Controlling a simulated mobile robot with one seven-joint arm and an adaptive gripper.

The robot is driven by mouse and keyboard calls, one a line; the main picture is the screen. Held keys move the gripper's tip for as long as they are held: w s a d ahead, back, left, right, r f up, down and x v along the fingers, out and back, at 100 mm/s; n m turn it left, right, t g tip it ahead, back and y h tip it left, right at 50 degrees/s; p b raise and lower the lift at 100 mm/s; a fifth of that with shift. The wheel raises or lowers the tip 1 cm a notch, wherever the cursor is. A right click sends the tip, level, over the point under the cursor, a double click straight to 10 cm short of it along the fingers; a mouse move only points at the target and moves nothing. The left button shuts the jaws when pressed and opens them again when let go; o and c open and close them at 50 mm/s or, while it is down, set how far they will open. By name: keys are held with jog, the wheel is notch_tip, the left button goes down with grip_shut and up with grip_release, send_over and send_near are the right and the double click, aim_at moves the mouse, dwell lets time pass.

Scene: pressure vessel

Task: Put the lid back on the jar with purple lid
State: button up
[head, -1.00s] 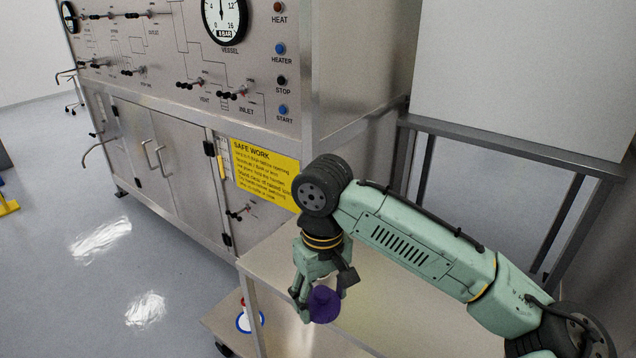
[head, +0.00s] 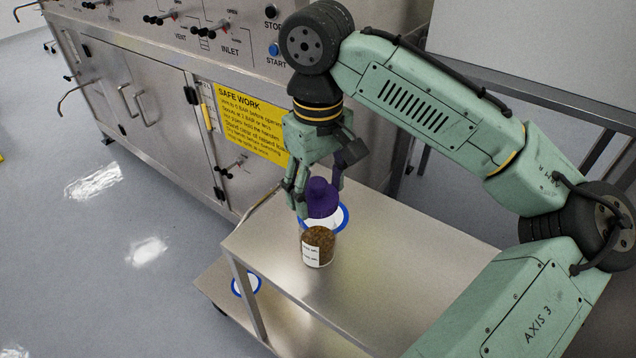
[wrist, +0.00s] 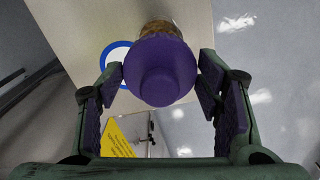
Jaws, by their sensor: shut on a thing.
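The purple lid (head: 320,198) is held between the fingers of my gripper (head: 319,196), above the trolley top. In the wrist view the lid (wrist: 160,75) sits between the two finger pads (wrist: 160,84) with its raised knob facing the camera. The jar (head: 318,245) stands upright on the trolley top, clear, with brown contents and a white label. It is just below and slightly nearer than the lid in the head view. In the wrist view the jar (wrist: 162,27) is mostly hidden behind the lid. I cannot tell whether lid and jar touch.
A blue-ringed white disc (head: 342,219) lies on the steel trolley top (head: 400,240) behind the jar. Another blue-ringed mark (head: 246,284) shows on the lower shelf. The steel vessel cabinet (head: 150,120) with a yellow sign (head: 245,122) stands behind. The trolley's right side is clear.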

jog(key=shift+w+f+b, duration=0.1)
jog(key=shift+f+b, duration=1.65)
jog(key=shift+f, duration=0.85)
jog(key=shift+f+p, duration=0.2)
jog(key=shift+p, duration=0.8)
dwell(0.6)
jog(key=o, duration=0.9)
jog(key=shift+o, duration=0.4)
jog(key=o, duration=0.3)
jog(key=shift+o, duration=0.2)
